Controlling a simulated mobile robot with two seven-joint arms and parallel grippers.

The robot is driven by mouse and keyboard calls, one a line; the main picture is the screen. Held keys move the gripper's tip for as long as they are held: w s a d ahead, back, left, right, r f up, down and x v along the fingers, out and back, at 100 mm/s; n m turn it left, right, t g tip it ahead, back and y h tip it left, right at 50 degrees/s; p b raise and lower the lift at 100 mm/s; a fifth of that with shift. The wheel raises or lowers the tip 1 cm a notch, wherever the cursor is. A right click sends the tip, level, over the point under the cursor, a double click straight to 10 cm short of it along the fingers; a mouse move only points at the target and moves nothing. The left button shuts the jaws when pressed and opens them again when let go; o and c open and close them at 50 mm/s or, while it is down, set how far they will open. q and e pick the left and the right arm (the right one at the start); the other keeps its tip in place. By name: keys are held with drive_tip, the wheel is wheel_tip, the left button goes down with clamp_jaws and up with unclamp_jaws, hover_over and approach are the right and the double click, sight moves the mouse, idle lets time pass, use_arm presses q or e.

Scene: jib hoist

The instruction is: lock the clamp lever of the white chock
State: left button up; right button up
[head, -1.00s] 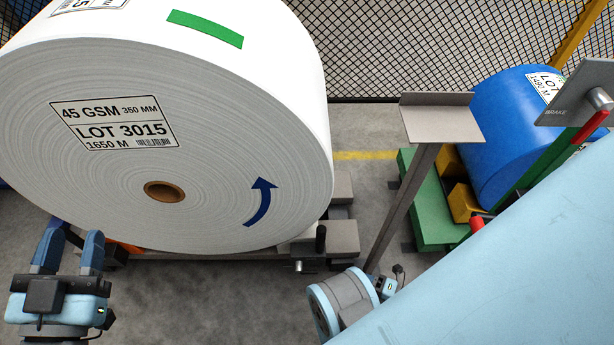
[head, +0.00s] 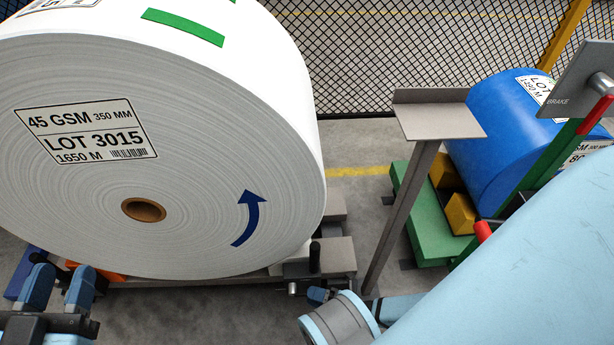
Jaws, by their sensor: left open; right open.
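The white roll (head: 190,190) rests on a low grey stand. A black clamp lever (head: 315,257) stands about upright at the chock's front, above a small metal pivot. My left gripper (head: 59,288) is open and empty at the lower left, in front of the roll's lower edge and far from the lever. My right gripper (head: 318,296) shows only as a small dark-blue part just below the lever; my wrist hides most of it. I cannot tell whether it touches anything.
A grey post with a flat top plate (head: 435,120) stands right of the chock. A blue roll (head: 510,140) sits on a green stand (head: 420,225) with yellow chocks. A brake panel (head: 580,85) with a red-handled lever is at the upper right. Mesh fence stands behind.

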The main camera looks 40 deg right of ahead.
drive_tip(key=shift+x, duration=1.15)
clamp_jaws()
drive_tip(key=shift+f+m+t+y, duration=0.3)
drive_tip(key=shift+t+y, duration=0.1)
unclamp_jaws()
